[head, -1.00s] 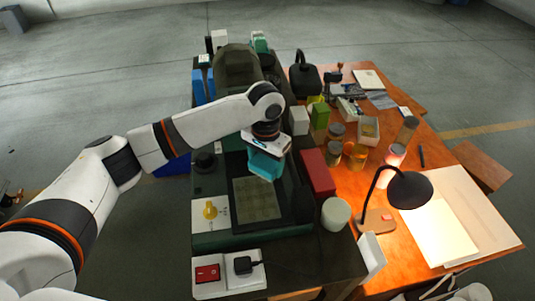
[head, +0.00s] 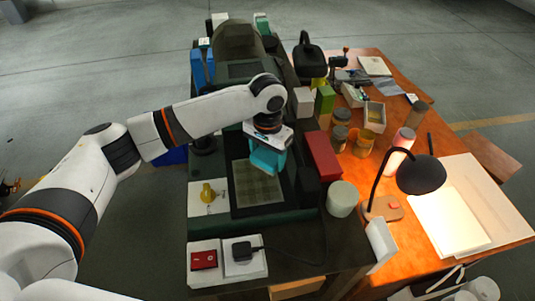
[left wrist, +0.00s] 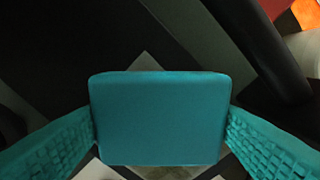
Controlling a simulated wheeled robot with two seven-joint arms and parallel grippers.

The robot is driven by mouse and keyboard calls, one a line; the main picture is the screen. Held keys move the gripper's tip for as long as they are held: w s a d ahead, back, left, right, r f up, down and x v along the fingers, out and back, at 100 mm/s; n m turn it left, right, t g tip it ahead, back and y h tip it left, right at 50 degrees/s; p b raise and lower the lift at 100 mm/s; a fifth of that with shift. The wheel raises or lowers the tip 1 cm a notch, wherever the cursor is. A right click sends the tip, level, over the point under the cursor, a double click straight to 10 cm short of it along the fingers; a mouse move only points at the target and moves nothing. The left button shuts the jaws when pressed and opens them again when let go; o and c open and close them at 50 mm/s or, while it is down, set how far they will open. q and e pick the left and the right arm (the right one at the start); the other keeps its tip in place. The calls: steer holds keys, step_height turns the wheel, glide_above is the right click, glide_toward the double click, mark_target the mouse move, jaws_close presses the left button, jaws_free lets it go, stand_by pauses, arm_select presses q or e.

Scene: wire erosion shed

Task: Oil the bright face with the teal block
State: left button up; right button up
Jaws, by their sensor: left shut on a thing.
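My left gripper (head: 268,158) is shut on the teal block (left wrist: 160,118). In the left wrist view the block fills the space between the two teal, ribbed fingers. In the head view the fingers and block look alike in colour and blend together. The gripper hangs over the far right part of a pale, gridded square face (head: 255,188) on the dark machine bed. This looks like the bright face, though it is dull here. I cannot tell whether the block touches it; the block hides the contact. My right gripper is not in view.
A yellow knob (head: 207,193) on a white plate is left of the face. A red box (head: 323,155) and a pale cylinder (head: 342,198) stand close on the right. A red switch (head: 203,260) is at the front. A black lamp (head: 421,174) lights the orange table.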

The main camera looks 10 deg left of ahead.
arm_select(q)
steer(key=shift+f, duration=0.95)
stand_by(0.4)
